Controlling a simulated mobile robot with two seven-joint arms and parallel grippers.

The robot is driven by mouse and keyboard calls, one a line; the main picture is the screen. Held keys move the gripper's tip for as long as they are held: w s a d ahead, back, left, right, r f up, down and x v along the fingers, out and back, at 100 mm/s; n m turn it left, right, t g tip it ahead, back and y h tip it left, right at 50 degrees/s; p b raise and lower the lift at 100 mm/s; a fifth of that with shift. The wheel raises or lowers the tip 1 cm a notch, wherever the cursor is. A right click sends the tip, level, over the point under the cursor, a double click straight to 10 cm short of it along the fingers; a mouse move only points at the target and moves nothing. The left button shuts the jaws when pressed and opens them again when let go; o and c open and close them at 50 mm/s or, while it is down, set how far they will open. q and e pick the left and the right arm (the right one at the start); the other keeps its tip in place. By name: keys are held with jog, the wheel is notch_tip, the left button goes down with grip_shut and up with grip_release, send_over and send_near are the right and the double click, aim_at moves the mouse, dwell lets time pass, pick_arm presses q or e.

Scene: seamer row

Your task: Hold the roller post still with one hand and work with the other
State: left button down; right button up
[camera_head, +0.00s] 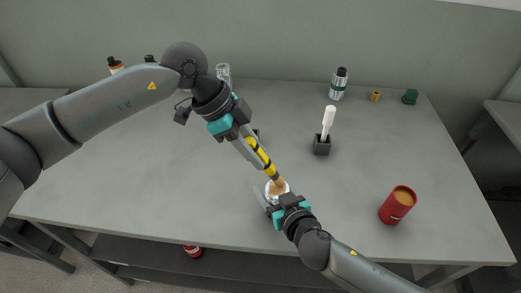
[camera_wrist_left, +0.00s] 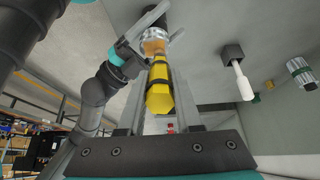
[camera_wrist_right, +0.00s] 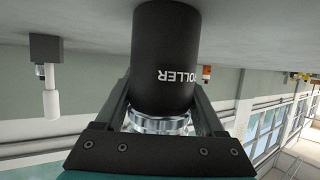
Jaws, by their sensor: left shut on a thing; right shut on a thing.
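The roller post (camera_wrist_right: 167,60), black with "ROLLER" lettering and a silver knurled ring (camera_wrist_right: 158,122), stands on the table near its front edge. My right gripper (camera_head: 272,193) is shut around the post, one finger on each side in the right wrist view (camera_wrist_right: 163,110). My left gripper (camera_head: 250,145) is shut on a yellow tool with black bands (camera_head: 265,163), held tilted. The tool's tan lower end meets the silver top of the post (camera_wrist_left: 154,32); whether it is seated there I cannot tell. My right gripper hides much of the post in the head view.
A black holder (camera_head: 322,147) with a white-handled tool (camera_head: 328,120) stands right of centre. A red can (camera_head: 398,204) is at front right. A clear jar (camera_head: 223,72) stands behind my left arm.

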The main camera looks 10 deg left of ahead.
pick_arm(q)
jog(key=shift+a, duration=0.8)
jog(key=shift+d, duration=1.6)
jog(key=shift+a, duration=1.65)
jog(key=shift+s+d+f, duration=0.1)
jog(key=shift+s+d, duration=0.4)
jog(key=shift+d, duration=0.35)
jog(key=shift+r, duration=3.6)
